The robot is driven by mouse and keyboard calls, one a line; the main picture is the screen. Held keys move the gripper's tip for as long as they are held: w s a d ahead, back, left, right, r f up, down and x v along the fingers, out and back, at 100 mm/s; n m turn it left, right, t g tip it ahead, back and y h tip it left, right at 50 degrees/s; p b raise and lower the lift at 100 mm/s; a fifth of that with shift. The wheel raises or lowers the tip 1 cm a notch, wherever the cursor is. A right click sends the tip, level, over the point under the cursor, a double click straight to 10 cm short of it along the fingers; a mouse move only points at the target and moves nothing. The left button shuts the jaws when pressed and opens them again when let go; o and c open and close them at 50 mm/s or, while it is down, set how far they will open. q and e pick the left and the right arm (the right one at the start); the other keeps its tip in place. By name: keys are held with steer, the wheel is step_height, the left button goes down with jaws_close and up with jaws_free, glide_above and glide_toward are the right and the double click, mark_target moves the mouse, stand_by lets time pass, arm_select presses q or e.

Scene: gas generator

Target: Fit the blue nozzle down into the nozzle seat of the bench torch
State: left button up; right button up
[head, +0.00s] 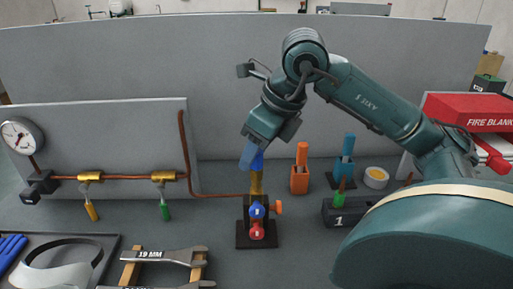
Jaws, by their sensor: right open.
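The bench torch (256,184) has an upright brass stem on a dark base, with blue, red and orange knobs. The blue nozzle (258,161) is at the top of the stem, directly above the brass and in line with it. My right gripper (250,153) reaches down from above at the stem top, with its jaws open around or beside the nozzle. The jaws partly hide the nozzle, and the seat itself is hidden, so I cannot tell how deep the nozzle sits. My left gripper is out of view.
An orange piece (300,178) and a blue piece (346,160) stand in holders right of the torch. A dark block marked 1 (342,216) is farther right. A copper pipe (215,195) runs to the torch from the left. Wrenches (165,256) lie front left.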

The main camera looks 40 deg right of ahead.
steer(key=shift+v, duration=0.95)
arm_select(q)
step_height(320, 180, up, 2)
steer(key=p, duration=0.3)
arm_select(e)
steer(key=v, duration=1.1)
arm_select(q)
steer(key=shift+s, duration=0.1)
arm_select(e)
steer(key=shift+d+r, duration=0.1)
